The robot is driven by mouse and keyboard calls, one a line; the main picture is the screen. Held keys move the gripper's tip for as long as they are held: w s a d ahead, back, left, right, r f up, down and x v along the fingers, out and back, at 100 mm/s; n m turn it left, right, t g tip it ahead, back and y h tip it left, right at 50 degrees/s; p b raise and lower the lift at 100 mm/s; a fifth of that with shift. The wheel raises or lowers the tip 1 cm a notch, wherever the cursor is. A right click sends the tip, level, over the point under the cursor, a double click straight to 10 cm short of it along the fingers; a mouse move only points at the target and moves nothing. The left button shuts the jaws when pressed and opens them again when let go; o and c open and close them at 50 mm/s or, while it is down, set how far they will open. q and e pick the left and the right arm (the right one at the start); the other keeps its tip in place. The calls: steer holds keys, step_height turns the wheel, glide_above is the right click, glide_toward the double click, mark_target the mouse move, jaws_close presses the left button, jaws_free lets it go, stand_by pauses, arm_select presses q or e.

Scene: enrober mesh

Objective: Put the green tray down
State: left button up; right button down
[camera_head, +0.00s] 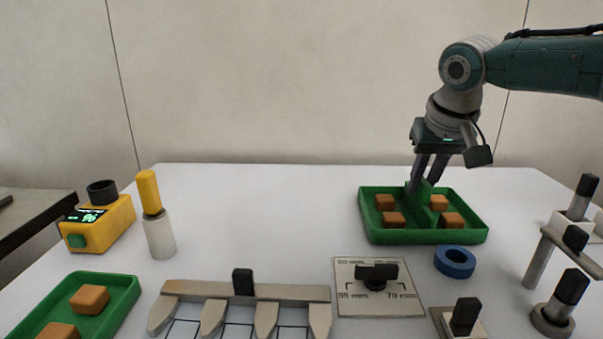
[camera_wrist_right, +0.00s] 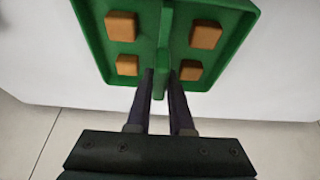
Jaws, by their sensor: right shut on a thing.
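A green tray (camera_head: 426,238) with several orange-brown blocks in it is at the back right of the white table in the head view. My right gripper (camera_head: 421,186) comes down from above and is shut on the tray's upright green grip at its middle. In the right wrist view the two dark fingers (camera_wrist_right: 164,72) close on that grip, with blocks on both sides of the tray (camera_wrist_right: 97,42). I cannot tell whether the tray's underside touches the table. A second green tray (camera_head: 121,300) with orange-brown blocks lies at the front left. My left gripper is not in view.
A blue ring (camera_head: 455,262) and a marked plate with a black knob (camera_head: 377,293) sit just in front of the held tray. A metal comb-like rack (camera_head: 205,291), yellow device (camera_head: 108,222) and yellow-handled tool (camera_head: 149,192) stand left. Metal posts (camera_head: 537,262) stand right. The table's back middle is clear.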

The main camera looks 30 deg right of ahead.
steer(key=c, duration=1.3)
jaws_free()
steer(key=shift+f, duration=0.2)
steer(key=o, duration=0.5)
steer(key=shift+r, duration=0.1)
